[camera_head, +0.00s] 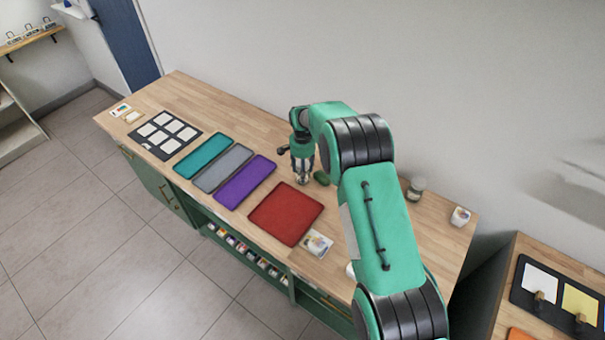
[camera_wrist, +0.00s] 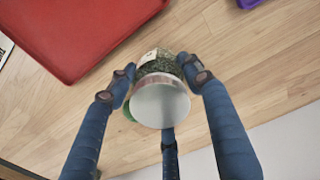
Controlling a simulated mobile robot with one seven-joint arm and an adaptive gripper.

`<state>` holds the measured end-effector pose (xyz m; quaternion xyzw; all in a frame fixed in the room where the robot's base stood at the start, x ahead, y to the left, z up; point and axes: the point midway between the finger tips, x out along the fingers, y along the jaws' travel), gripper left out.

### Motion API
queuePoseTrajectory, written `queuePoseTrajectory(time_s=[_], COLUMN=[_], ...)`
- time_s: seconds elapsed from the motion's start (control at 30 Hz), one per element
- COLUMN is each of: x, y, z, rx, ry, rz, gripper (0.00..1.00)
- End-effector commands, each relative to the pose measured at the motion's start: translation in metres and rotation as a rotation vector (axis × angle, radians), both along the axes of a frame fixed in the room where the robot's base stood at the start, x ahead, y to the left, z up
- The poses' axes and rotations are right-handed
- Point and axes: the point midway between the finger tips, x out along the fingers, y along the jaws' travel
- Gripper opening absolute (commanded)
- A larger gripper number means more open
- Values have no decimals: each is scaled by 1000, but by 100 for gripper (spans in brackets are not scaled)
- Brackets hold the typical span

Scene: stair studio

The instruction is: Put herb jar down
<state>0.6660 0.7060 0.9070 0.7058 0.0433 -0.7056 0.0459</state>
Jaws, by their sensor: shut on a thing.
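The herb jar (camera_wrist: 160,95) shows in the wrist view with dark green contents, a small pale label and a round pale lid facing the camera. My gripper (camera_wrist: 160,84) is shut on it, with blue fingers on either side and a third finger below in the picture. In the head view my gripper (camera_head: 302,172) is over the wooden worktop (camera_head: 232,128), behind the red tray (camera_head: 286,214). The jar is largely hidden there by the fingers. I cannot tell whether its base touches the wood.
A green object (camera_head: 321,177) lies close beside my gripper. Purple (camera_head: 245,181), grey (camera_head: 223,167) and teal (camera_head: 203,156) trays line up left of the red one. Another jar (camera_head: 416,188) and a white cup (camera_head: 460,216) stand to the right. Bare wood lies behind the trays.

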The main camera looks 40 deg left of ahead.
Motion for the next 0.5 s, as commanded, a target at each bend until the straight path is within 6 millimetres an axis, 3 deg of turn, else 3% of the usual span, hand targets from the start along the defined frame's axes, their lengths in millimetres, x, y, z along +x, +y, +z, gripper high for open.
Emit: queuePoseTrajectory(time_s=[0.27,0.5], x=[0,1], y=[0,1], z=[3,19], rx=[0,2], ry=[0,-2], rz=[0,0], gripper=[10,10])
